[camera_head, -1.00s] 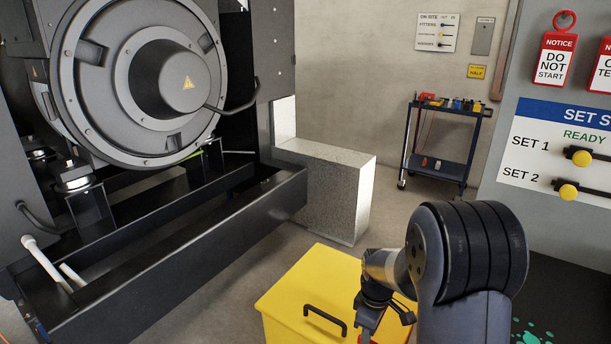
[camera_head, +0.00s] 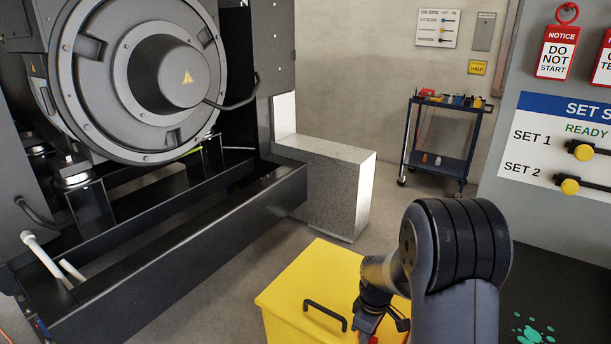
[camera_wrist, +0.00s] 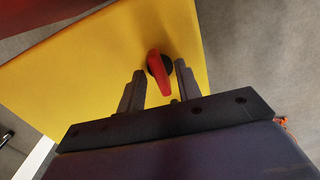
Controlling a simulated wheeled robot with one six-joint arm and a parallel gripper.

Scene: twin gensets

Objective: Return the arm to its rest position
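My arm (camera_head: 455,255) rises at the lower right of the head view, folded, with its wrist hanging over the yellow box. In the wrist view my gripper (camera_wrist: 160,82) points at the yellow box (camera_wrist: 90,65), its two dark fingers apart. A red handle (camera_wrist: 158,66) on a dark round base shows between and beyond the fingertips; I cannot tell how far off it is. The fingers do not visibly grip it. In the head view the fingertips are cut off by the lower edge, with a bit of red (camera_head: 368,338) beside them.
The yellow box (camera_head: 290,290) with a black handle (camera_head: 325,314) stands close below the arm. A large dark genset (camera_head: 140,80) fills the left. A grey block (camera_head: 325,195) and a tool cart (camera_head: 440,145) stand behind. A panel with notice tags (camera_head: 557,55) is at the right.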

